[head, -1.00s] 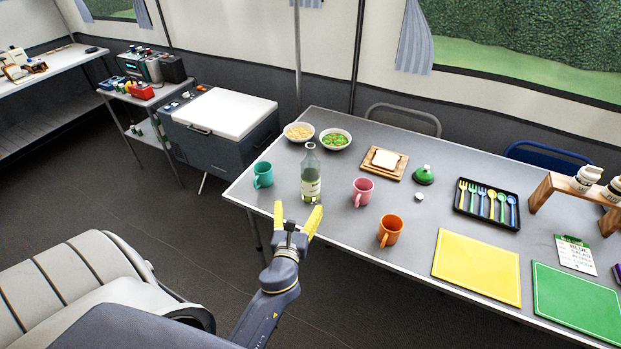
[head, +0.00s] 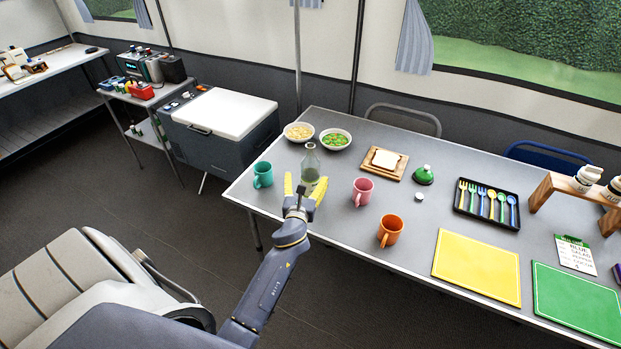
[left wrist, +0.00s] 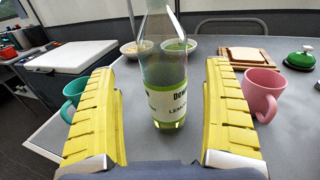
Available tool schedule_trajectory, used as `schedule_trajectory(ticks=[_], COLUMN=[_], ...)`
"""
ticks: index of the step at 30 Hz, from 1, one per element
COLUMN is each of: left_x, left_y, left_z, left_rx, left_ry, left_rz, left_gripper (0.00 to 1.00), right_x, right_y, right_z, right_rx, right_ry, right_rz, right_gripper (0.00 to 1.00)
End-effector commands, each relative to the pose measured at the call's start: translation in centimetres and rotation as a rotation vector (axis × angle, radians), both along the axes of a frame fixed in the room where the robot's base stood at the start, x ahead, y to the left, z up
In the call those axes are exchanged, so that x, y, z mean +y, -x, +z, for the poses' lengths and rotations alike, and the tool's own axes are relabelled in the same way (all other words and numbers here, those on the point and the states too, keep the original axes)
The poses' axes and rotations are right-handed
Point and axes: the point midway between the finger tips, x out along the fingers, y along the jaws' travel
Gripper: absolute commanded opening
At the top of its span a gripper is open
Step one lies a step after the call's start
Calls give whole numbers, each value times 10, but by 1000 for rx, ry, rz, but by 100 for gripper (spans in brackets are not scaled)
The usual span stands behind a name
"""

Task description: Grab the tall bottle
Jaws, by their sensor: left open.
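The tall clear bottle (head: 310,164) stands upright on the table, with a pale label and green liquid low inside. In the left wrist view the bottle (left wrist: 168,75) stands between the two yellow fingers of my left gripper (left wrist: 163,115), with a gap on each side. In the head view my left gripper (head: 305,188) is open at the near side of the bottle and hides its lower part. My right gripper is not in view.
A teal mug (head: 263,175) stands left of the bottle and a pink mug (head: 362,190) right of it. An orange mug (head: 390,230) is nearer the front edge. Two bowls (head: 335,147) of food and a bread board (head: 383,173) lie behind.

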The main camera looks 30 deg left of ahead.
Motion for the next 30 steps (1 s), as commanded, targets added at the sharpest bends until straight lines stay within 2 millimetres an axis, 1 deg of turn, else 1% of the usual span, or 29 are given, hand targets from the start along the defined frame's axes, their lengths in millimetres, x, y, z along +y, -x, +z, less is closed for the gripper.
schedule_trajectory(ticks=[5, 9, 15, 19, 26, 30], left_x=[3, 7, 14, 16, 16, 16], left_y=[-10, -28, -46, -50, -51, -50], left_z=[0, 0, 0, 0, 0, -1], left_rx=[-1, -1, -1, 0, 0, 0], left_ry=[2, 2, 0, -1, 0, 0], left_rz=[1, 1, 0, 0, 0, 0], left_gripper=[85, 85, 85, 85, 85, 70], right_x=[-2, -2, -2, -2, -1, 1], right_y=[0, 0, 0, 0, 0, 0], right_z=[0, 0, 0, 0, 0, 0], right_rx=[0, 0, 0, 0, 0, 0], right_ry=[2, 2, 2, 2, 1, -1], right_rz=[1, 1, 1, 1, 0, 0], right_gripper=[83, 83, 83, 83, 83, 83])
